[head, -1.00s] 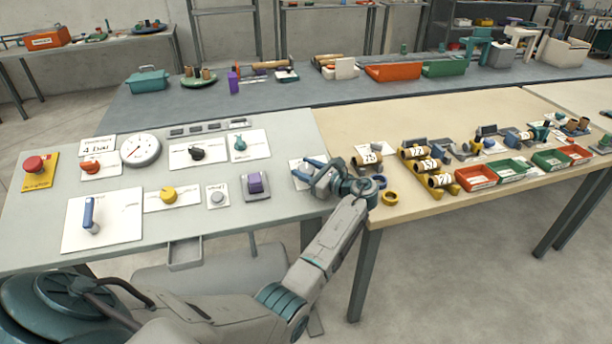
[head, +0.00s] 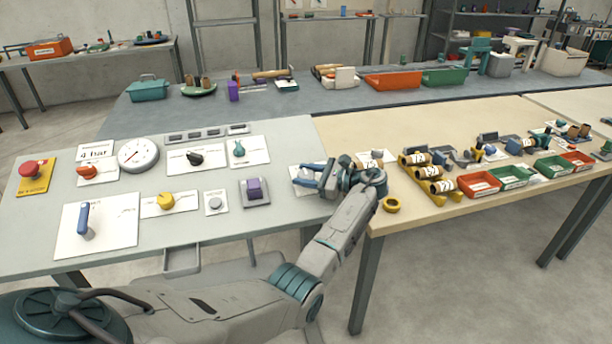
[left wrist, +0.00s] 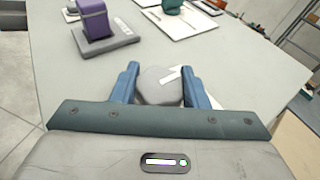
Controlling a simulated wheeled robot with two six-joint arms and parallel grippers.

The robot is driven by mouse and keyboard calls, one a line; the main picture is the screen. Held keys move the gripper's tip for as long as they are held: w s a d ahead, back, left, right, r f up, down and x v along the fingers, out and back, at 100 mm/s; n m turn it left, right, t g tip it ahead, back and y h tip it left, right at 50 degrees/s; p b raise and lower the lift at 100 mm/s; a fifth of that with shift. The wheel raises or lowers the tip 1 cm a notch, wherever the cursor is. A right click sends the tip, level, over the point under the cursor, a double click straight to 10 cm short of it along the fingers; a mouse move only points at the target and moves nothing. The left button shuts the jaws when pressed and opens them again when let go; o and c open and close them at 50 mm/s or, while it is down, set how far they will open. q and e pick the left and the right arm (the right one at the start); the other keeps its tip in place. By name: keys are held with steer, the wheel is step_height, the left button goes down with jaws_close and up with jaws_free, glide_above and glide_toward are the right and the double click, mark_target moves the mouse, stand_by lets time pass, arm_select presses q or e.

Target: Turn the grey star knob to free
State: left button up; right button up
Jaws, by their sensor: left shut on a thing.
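The grey star knob (left wrist: 158,88) shows in the left wrist view between the two blue fingers of my left gripper (left wrist: 161,75). The fingers are shut on its sides. A white pointer mark on its top slants up to the right. In the head view my left gripper (head: 304,174) is at the right end of the grey panel table, over a white plate (head: 302,188). There the knob is mostly hidden by the gripper, and the plate's lettering cannot be read. My right gripper is not in view.
A purple switch (head: 254,188) stands left of the gripper, beside a grey button (head: 215,203) and a yellow knob (head: 165,201). A teal knob (head: 239,148) is farther back. A yellow ring (head: 391,204) and labelled rolls lie on the wooden table to the right.

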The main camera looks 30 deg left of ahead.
arm_select(q)
steer(key=o, duration=1)
steer(key=shift+c, duration=0.2)
steer(key=b+v, duration=0.3)
steer(key=v, duration=0.6)
steer(key=shift+w+d+f, duration=0.1)
steer(key=shift+d+f, duration=0.05)
steer(key=shift+d, duration=0.1)
steer(key=shift+w+d+r, duration=0.1)
steer(key=shift+d+r, duration=0.1)
steer(key=shift+d, duration=0.4)
